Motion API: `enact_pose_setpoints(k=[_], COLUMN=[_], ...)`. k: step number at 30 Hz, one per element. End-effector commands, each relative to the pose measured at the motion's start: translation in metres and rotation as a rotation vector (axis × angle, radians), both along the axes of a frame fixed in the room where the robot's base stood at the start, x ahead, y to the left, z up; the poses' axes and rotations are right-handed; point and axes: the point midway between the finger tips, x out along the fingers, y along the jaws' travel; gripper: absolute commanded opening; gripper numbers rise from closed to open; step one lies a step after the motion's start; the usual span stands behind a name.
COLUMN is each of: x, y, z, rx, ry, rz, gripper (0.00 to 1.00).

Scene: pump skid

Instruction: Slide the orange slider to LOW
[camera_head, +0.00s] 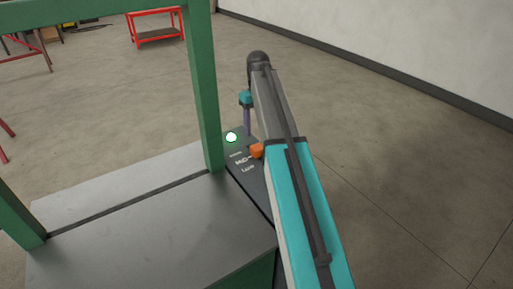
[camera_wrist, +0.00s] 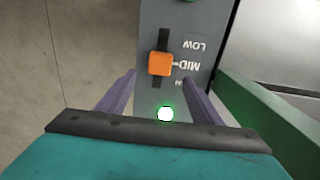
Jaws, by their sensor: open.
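The orange slider (camera_wrist: 160,63) sits in a dark straight slot on a grey panel (camera_wrist: 146,20), level with the MID label (camera_wrist: 187,66). The LOW label (camera_wrist: 195,45) is further up in the wrist view; the label on the other side of MID is partly hidden by a finger. My gripper (camera_wrist: 159,77) is open, with purple fingers apart on either side of the slot's lower end. I cannot tell whether they touch the panel. In the head view the slider (camera_head: 257,150) shows beside my arm, with my gripper (camera_head: 247,122) beyond it.
A green post (camera_head: 206,90) stands close left of the panel. A grey deck (camera_head: 150,235) lies left; open floor lies right.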

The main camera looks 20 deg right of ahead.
Motion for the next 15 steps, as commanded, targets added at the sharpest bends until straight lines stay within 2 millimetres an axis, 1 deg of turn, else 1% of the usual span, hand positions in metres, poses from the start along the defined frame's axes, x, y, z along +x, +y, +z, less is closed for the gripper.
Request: enact_pose_setpoints(k=[15], x=[-0.001], y=[0.001], z=[-0.063], rx=[0.001], ry=[0.002], rz=[0.001], gripper=[0.59])
